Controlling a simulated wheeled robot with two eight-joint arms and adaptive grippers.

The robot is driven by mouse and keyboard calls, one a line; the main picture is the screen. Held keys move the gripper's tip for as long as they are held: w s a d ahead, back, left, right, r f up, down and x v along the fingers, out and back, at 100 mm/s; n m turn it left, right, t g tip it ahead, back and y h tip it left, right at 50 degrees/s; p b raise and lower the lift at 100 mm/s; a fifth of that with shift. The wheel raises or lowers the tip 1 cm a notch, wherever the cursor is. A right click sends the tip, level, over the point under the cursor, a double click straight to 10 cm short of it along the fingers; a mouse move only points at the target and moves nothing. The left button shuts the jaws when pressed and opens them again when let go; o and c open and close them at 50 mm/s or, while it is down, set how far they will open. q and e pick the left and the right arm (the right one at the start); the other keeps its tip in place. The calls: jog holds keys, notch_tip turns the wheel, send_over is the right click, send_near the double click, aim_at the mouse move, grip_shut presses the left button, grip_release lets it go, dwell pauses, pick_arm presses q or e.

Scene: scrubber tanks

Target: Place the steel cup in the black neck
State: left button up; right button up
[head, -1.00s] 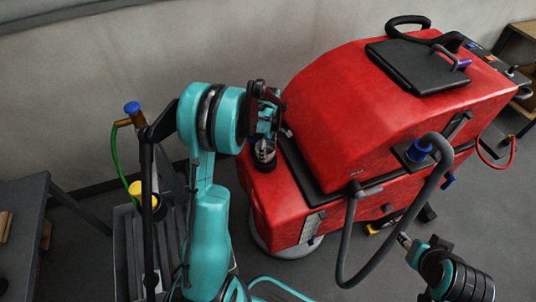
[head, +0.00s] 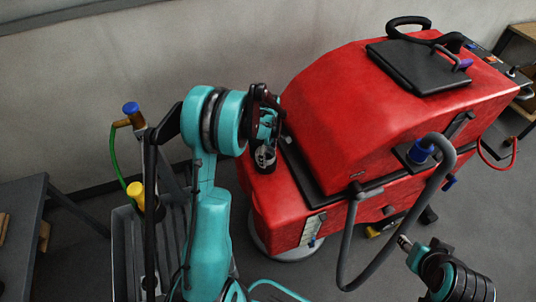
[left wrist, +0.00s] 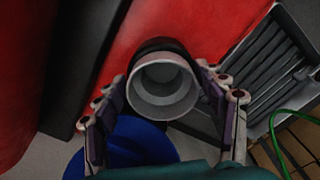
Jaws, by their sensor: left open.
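The steel cup (left wrist: 162,88) shows in the left wrist view with its round open mouth toward the camera. The black neck (left wrist: 160,46) shows as a dark band behind the cup's upper edge, against the red scrubber. The cup appears to be in the neck, but how deep is hidden. In the head view the black neck (head: 264,160) is at the red body's left front corner. My left gripper (head: 264,136) is right above it, fingers open on either side of the cup. My right gripper (head: 408,246) is at the lower right; its jaws are unclear.
The red scrubber (head: 350,120) fills the middle, with a grey hose (head: 372,270) looping down its front. A grated cart (head: 124,262) with a green hose (head: 116,160) stands at left. A dark table (head: 24,230) is at far left. A blue round thing (left wrist: 135,145) lies below the cup.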

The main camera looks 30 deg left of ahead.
pick_arm(q)
notch_tip(320, 180, up, 12)
jog(key=p, duration=0.3)
jog(key=s+d+r+m+t, duration=0.3)
jog(key=s+d+r+m, duration=0.5)
jog(key=s+r+m, duration=0.15)
jog(key=s+d+m+t, duration=0.4)
jog(key=s+d+m, duration=0.2)
jog(key=s+m, duration=0.3)
jog(key=shift+s+d+r, duration=0.4)
jog(key=shift+s+r, duration=0.05)
jog(key=shift+f+m, duration=0.1)
jog(key=shift+m, duration=0.15)
jog(key=shift+f+b, duration=0.7)
jog(key=shift+f, duration=0.05)
